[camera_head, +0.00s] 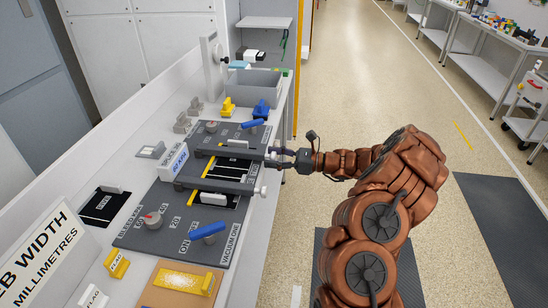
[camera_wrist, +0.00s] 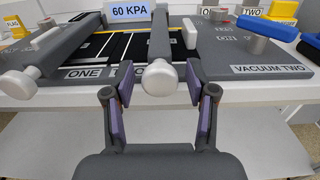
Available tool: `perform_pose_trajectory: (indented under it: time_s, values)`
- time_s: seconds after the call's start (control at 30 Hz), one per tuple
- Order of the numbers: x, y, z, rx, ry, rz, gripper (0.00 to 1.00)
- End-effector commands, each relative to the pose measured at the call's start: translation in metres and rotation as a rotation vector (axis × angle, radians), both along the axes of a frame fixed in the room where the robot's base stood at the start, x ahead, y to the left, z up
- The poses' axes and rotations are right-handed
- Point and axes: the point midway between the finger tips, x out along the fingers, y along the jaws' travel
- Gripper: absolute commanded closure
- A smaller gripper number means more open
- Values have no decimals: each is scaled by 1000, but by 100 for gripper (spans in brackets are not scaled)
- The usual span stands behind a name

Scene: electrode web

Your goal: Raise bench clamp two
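Two dark clamp bars with white knobs lie across the black electrode web. The far bar (camera_head: 228,152), by the partly hidden label TWO, appears to be bench clamp two; in the wrist view its white knob (camera_wrist: 158,78) is in the middle. The nearer bar (camera_head: 215,184), by the label ONE, ends in a knob (camera_head: 261,190) that shows at left in the wrist view (camera_wrist: 17,84). Both bars look lowered. My gripper (camera_head: 280,158) is at the bench's right edge by the far knob. In the wrist view my gripper (camera_wrist: 160,92) is open and empty, its purple-padded fingers either side of the knob.
The grey VACUUM ONE plate (camera_head: 140,232) with a blue lever (camera_head: 208,230) is nearer. The VACUUM TWO plate (camera_wrist: 250,62) with a blue lever (camera_wrist: 267,27) is right of the knob. A 60 KPA sign (camera_wrist: 129,11) stands behind. The floor right of the bench is open.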

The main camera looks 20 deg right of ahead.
Motion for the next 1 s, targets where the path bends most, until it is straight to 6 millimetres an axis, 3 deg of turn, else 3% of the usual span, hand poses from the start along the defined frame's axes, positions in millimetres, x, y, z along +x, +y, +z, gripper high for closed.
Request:
perform_pose_trajectory:
  time_s: [0.07,0.5,1.0]
  values:
    - [0,0,0,0,0,0,55]
    - [0,0,0,0,0,0,100]
    - [1,5,6,-12,7,9,100]
